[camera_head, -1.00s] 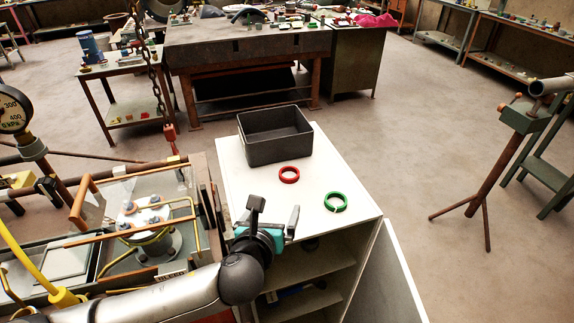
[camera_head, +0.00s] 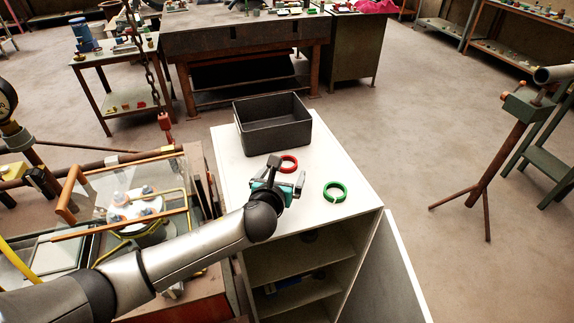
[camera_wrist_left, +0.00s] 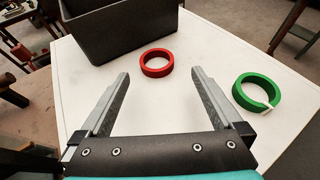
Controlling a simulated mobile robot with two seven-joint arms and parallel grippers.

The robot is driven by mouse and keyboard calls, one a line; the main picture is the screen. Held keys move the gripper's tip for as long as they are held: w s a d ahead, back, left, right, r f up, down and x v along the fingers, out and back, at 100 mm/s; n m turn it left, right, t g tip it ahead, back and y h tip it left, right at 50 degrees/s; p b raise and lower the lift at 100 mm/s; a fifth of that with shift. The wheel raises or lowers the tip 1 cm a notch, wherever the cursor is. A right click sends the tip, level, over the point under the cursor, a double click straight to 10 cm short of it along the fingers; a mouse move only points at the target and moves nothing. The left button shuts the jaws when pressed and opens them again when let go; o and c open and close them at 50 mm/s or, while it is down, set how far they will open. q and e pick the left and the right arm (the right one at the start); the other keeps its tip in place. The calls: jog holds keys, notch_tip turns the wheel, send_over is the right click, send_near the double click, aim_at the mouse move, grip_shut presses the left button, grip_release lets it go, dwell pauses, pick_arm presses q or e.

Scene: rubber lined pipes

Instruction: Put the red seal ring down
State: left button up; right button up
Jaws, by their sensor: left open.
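The red seal ring (camera_head: 289,162) lies flat on the white cabinet top (camera_head: 235,180), just in front of the black bin. In the left wrist view the red seal ring (camera_wrist_left: 157,63) shows whole, beyond the fingertips and roughly centred between them. My left gripper (camera_head: 289,172) is open and empty, close to the ring on its near side. In the left wrist view its two fingers (camera_wrist_left: 160,76) are spread wide, with bare white surface between them. My right gripper is in neither view.
A green ring (camera_head: 335,191) with a small pale mark lies to the right; it also shows in the wrist view (camera_wrist_left: 256,92). The black bin (camera_head: 272,138) stands behind the red ring. A glass-covered rig (camera_head: 130,205) stands left of the cabinet. The cabinet's front right corner is clear.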

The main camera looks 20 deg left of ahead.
aim_at(284, 170)
pick_arm(q)
jog(key=shift+a+b+x, duration=0.15)
jog(key=shift+b+x, duration=0.15)
jog(key=shift+x, duration=1)
jog(key=shift+a+b+x, duration=0.1)
jog(key=shift+b+x, duration=0.15)
jog(key=shift+x, duration=1.05)
jog(key=shift+s+f, duration=0.1)
jog(key=c, duration=1.4)
